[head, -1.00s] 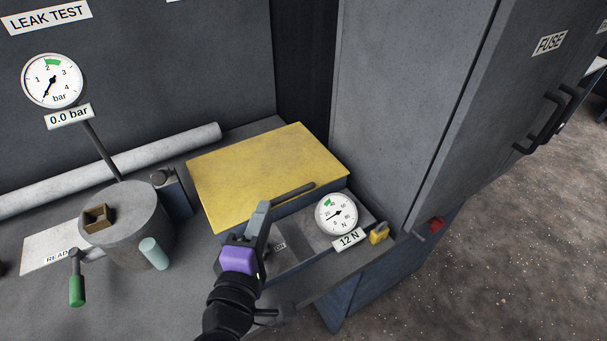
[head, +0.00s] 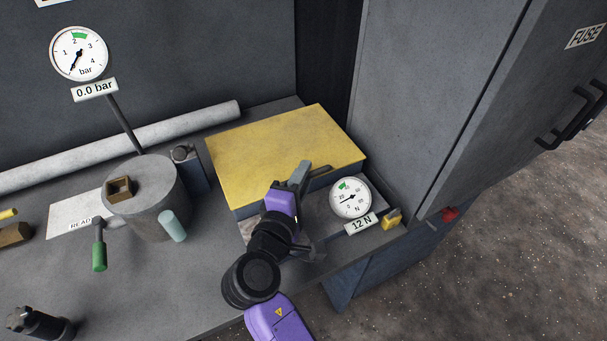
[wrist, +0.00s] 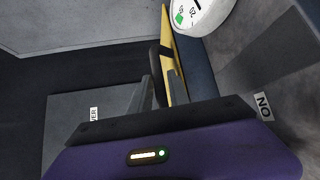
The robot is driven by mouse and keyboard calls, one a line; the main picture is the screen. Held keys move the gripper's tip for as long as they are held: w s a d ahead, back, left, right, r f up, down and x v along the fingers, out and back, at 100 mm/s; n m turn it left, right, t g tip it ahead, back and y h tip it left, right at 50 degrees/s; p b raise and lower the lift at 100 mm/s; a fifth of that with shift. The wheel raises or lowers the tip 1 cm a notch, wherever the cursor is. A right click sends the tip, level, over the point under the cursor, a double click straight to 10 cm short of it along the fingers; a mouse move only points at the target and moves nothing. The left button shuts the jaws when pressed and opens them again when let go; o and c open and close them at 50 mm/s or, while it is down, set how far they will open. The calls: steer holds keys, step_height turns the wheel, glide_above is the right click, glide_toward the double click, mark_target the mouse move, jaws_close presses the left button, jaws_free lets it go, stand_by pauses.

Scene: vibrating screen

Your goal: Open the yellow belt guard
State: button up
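The yellow belt guard (head: 280,150) lies flat and closed over a dark blue box on the bench. Its dark bar handle (head: 320,173) runs along the front edge. My gripper (head: 301,174) is at the handle and hides its left part in the head view. In the wrist view, the grey fingertips (wrist: 161,92) stand apart, with the dark handle (wrist: 155,65) and the guard's yellow edge (wrist: 168,45) showing between them. The gripper looks open around the handle; whether either finger touches it is unclear.
A grey cabinet (head: 420,100) rises at the right. A grey cylinder (head: 150,200) with a green-handled lever (head: 99,255) stands at left.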

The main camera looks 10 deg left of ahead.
jaws_close()
stand_by(1.4)
